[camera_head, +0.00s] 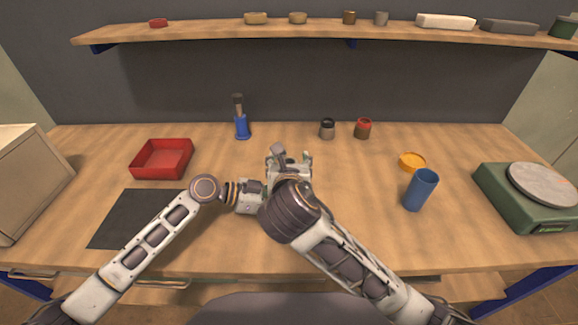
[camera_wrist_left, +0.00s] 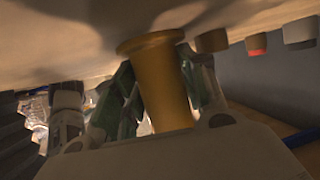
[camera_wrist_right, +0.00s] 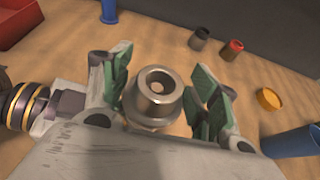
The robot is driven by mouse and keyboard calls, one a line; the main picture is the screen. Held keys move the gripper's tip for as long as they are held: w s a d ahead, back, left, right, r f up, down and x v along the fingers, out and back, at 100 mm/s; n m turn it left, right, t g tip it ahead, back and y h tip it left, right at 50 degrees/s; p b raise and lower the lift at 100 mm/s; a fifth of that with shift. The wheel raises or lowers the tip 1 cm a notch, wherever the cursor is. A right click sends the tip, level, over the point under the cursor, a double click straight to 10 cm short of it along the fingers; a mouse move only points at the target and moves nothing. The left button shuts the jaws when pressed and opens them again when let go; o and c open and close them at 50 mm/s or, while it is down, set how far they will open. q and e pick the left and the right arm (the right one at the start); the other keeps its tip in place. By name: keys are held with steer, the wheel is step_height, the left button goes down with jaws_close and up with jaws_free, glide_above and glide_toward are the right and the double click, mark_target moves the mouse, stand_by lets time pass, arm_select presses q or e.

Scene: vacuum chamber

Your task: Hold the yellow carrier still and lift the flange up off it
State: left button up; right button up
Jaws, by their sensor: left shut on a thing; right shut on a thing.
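The yellow carrier (camera_wrist_left: 166,92) stands between the green-padded fingers of my left gripper (camera_wrist_left: 158,75), which is shut on it. The carrier is hidden in the head view. The flange (camera_wrist_right: 156,94) is a silver metal ring with a central hole, seen from above in the right wrist view. It sits between the green pads of my right gripper (camera_wrist_right: 160,88), which is shut on it. In the head view my right gripper (camera_head: 289,160) is over the middle of the table and largely covers my left one. Whether the flange touches the carrier cannot be seen.
A red tray (camera_head: 162,158), a dark mat (camera_head: 130,215) and a blue-based tool (camera_head: 241,122) are left. Two small jars (camera_head: 327,128) (camera_head: 363,128) stand behind. A blue cup (camera_head: 421,190), an orange dish (camera_head: 412,161) and a green scale (camera_head: 530,205) are right.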

steer(key=shift+r, duration=2.45)
arm_select(q)
steer(key=o, duration=1.1)
steer(key=shift+c, duration=0.2)
steer(key=shift+a, duration=0.1)
steer(key=shift+v, duration=5.9)
steer(key=shift+r, duration=0.25)
arm_select(e)
steer(key=shift+r, duration=0.15)
arm_select(q)
step_height(320, 180, up, 9)
steer(key=p, duration=0.9)
steer(key=shift+f, duration=0.2)
arm_select(e)
step_height(320, 180, up, 9)
steer(key=shift+f, duration=0.2)
